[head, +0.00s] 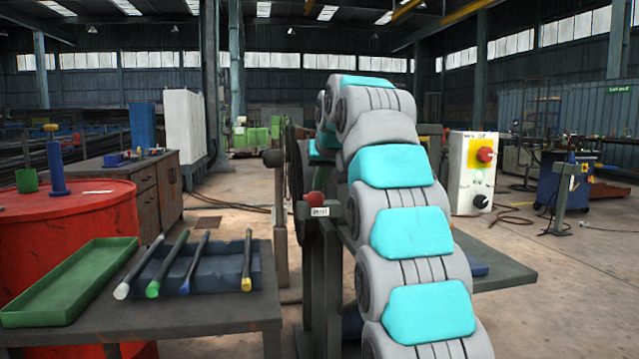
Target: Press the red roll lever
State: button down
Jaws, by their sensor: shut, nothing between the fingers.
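A red knob (315,199) sits near the middle of the head view, on a grey block with a small label too small to read surely; it looks like the red roll lever. It is just left of my grey and teal arm, which rises from the bottom right and bends over at the top. A dark round drum (294,170) shows partly behind the arm. My gripper is not visible; the arm's far end is hidden behind its own links. I cannot tell how far the gripper is from the red knob.
At left, a grey table holds a green tray (75,282) and a dark rack (208,275) with several colour-tipped rods. A red barrel (65,235) stands behind. Right of my arm are a grey tabletop (505,275) and a white control box (471,172) with a red switch.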

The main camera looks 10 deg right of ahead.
aim_at(319, 203)
jog(key=shift+s+f+t+b, duration=0.3)
jog(key=shift+f+b, duration=0.4)
jog(key=shift+b, duration=0.65)
jog(key=shift+s+f+t+b, duration=0.15)
jog(key=shift+f+t+b, duration=0.2)
jog(key=shift+f+b, duration=0.75)
jog(key=shift+s+f+t+b, duration=0.2)
jog(key=shift+f+t+b, duration=0.15)
jog(key=shift+b, duration=1.3)
jog(key=b, duration=0.1)
jog(key=f+t+b, duration=0.1)
jog(key=b, duration=0.1)
jog(key=shift+s+f, duration=0.2)
jog(key=shift+f, duration=0.15)
jog(key=shift+t, duration=0.3)
jog(key=r+p, duration=0.1)
jog(key=r, duration=0.1)
jog(key=s+r+p, duration=0.1)
jog(key=r, duration=0.1)
jog(key=shift+d+r, duration=0.1)
jog(key=shift+r, duration=0.2)
jog(key=v, duration=1)
jog(key=shift+r, duration=0.25)
jog(key=shift+d, duration=0.1)
